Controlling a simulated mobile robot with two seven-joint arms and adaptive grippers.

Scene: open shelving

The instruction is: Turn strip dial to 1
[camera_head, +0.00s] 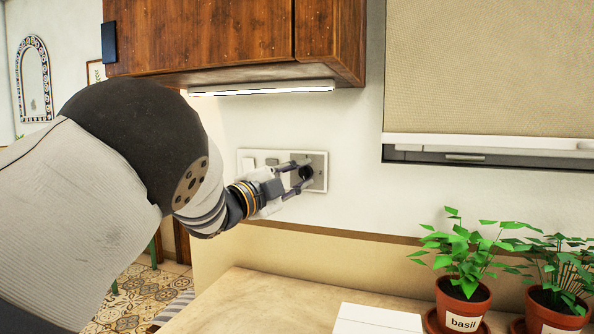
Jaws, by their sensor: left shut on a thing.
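The strip dial (307,172) is a small dark round knob on a light wall plate (321,160). The plate is on the wall below the wooden cabinet. My left gripper (302,174) reaches in from the left and is shut on the dial, with one finger above and one below. The fingers hide part of the knob, and I cannot read its setting. A lit strip light (262,89) runs under the cabinet. My right gripper is not in view.
A wooden cabinet (230,35) hangs above. A white switch (248,160) sits left of the dial. The counter (265,295) below holds a white box (378,319) and, at right, potted plants, one labelled basil (463,300). A blind (490,65) covers the window.

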